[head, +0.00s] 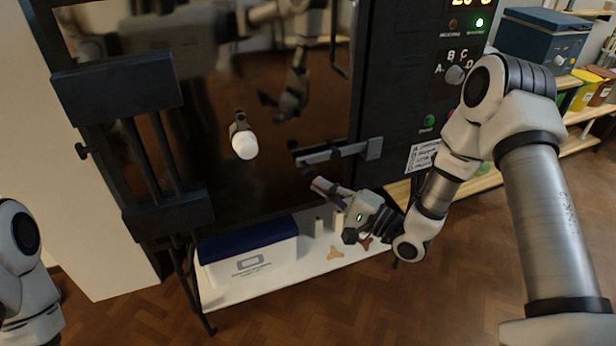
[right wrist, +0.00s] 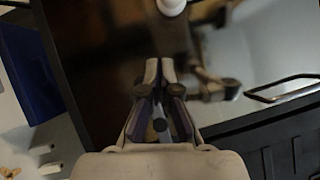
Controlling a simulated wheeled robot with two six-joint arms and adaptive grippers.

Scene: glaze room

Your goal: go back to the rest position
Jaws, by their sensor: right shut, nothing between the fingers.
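My right gripper (head: 318,184) is shut and empty, in front of the dark glossy kiln door (head: 215,185) and just below the door's grey latch bar (head: 333,153). In the right wrist view its fingers (right wrist: 160,66) are together with nothing between them, pointing at the door. A white rounded plug (head: 245,146) sticks out of the door, up and left of the gripper and apart from it. It also shows at the top of the right wrist view (right wrist: 172,5). Of my left arm only a link shows at the left edge; its gripper is out of the picture.
A white box with a blue lid (head: 248,254) stands on a low white table (head: 232,297) below the door. The control panel (head: 425,85) is at the right. Wooden floor lies in front.

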